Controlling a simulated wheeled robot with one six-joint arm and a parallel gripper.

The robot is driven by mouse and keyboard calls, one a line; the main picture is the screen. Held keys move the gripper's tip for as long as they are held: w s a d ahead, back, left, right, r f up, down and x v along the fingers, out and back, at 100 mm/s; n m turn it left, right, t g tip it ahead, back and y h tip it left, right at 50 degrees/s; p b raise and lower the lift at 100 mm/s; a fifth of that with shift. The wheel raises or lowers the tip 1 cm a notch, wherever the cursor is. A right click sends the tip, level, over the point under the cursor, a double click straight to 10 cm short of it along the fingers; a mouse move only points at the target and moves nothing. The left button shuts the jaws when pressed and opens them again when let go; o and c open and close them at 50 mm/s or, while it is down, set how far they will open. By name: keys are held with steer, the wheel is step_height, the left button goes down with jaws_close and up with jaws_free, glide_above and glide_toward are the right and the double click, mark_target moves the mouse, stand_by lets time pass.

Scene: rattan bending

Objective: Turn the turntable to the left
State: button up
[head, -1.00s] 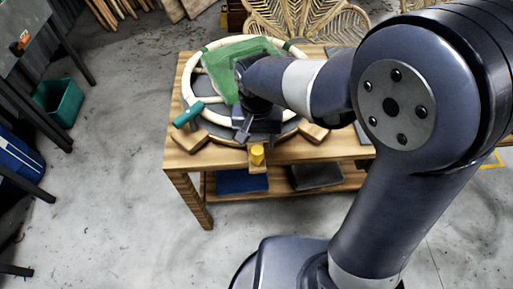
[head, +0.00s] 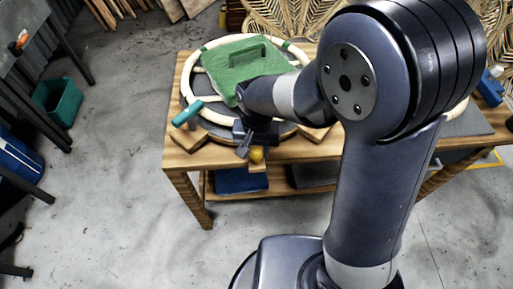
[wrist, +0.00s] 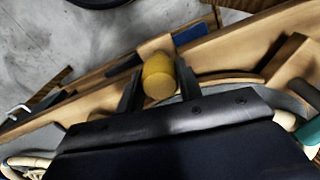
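The turntable is a dark grey disc (head: 215,113) on the wooden table. A pale rattan ring (head: 189,80) and a green block with a handle (head: 237,68) are on it. In the wrist view, my gripper (wrist: 159,88) is open. Its two dark fingers stand on either side of the yellow knob (wrist: 158,74), with narrow gaps visible; contact cannot be told.
A teal-handled tool (head: 188,113) lies at the turntable's left front. Wooden blocks (head: 190,138) sit by its front rim. A blue item (head: 240,181) lies on the shelf below. A green bin (head: 58,98) stands on the floor at left. Open floor lies between the bin and table.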

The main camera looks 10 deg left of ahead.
jaws_close()
steer(key=shift+a, duration=0.1)
